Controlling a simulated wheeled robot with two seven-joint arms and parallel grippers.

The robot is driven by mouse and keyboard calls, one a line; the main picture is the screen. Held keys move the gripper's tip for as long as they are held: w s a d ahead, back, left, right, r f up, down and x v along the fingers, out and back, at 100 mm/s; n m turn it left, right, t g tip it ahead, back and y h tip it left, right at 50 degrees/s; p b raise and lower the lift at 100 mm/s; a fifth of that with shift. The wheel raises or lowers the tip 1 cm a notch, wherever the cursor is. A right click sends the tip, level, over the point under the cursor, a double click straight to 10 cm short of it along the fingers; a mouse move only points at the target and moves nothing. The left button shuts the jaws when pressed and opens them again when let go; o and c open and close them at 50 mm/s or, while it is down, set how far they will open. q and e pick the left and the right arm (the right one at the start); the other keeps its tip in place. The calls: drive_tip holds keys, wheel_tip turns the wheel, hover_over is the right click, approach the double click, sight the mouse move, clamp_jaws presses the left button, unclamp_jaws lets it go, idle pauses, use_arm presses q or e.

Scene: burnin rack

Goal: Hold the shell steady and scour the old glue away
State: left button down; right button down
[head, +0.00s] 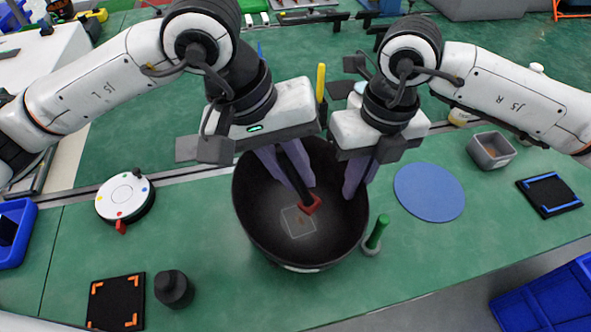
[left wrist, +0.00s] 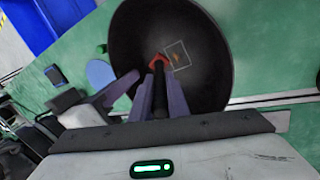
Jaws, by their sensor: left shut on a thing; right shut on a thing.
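The shell is a large dark bowl (head: 262,228), open side up on the green bench; it also shows in the left wrist view (left wrist: 205,75). A pale square outline inside it surrounds a small brownish glue patch (head: 299,222), which also shows in the left wrist view (left wrist: 177,56). My left gripper (head: 285,170) is shut on a dark-handled scraper with a red head (head: 310,204). The red head is inside the bowl, at the edge of the outline; I cannot tell whether it touches the surface. My right gripper (head: 358,180) is shut on the bowl's right rim.
A green-handled peg (head: 376,235) stands close to the bowl's right side. A blue round mat (head: 429,192) and grey box (head: 491,150) lie further right. A white dial (head: 125,198), black cylinder (head: 173,289) and orange-cornered pad (head: 116,302) are on the left.

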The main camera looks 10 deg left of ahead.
use_arm(q)
drive_tip(key=shift+f, duration=3.15)
use_arm(e)
drive_tip(key=shift+f, duration=0.1)
use_arm(q)
drive_tip(key=shift+w+a+f, duration=0.3)
drive_tip(key=shift+w, duration=0.3)
drive_tip(key=shift+w+a, duration=0.35)
drive_tip(key=shift+w, duration=0.25)
drive_tip(key=shift+w+a, duration=0.3)
drive_tip(key=shift+w, duration=0.3)
drive_tip(key=s, duration=0.1)
drive_tip(key=s+d, duration=0.2)
drive_tip(key=shift+s, duration=0.3)
drive_tip(key=shift+r, duration=4)
use_arm(e)
drive_tip(key=c, duration=1.9)
unclamp_jaws()
drive_tip(key=shift+o, duration=0.2)
